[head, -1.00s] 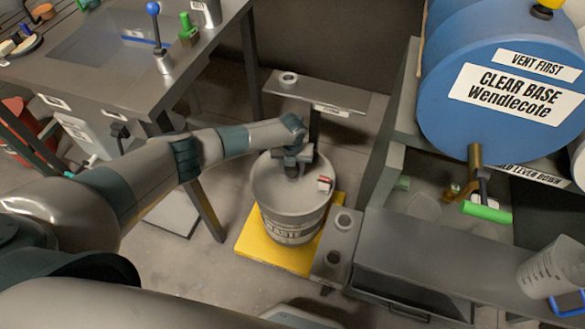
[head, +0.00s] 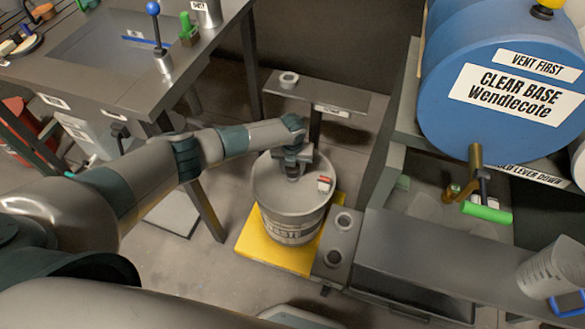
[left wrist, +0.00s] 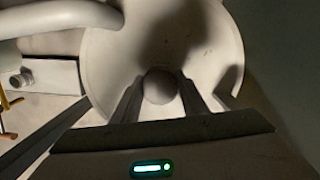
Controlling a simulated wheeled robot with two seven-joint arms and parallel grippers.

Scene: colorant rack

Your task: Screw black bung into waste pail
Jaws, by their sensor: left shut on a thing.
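The waste pail (head: 290,222) is a grey drum with a WASTE label, upright on a yellow base. Its pale round lid also shows in the left wrist view (left wrist: 105,65). My left gripper (head: 293,176) points down at the upper part of the lid. In the left wrist view its two fingers (left wrist: 160,92) close on the sides of a dark round knob, the black bung (left wrist: 160,84). The bung sits at or just above the lid; the fingers hide its lower edge, so I cannot tell how deep it is. My right gripper is not in view.
A small red-and-white fitting (head: 324,184) stands on the lid's right side. The yellow base (head: 252,250) lies under the pail. A grey stand with round holes (head: 338,240) is close on the right. A blue drum (head: 445,110) is at upper right, a steel bench (head: 110,85) at upper left.

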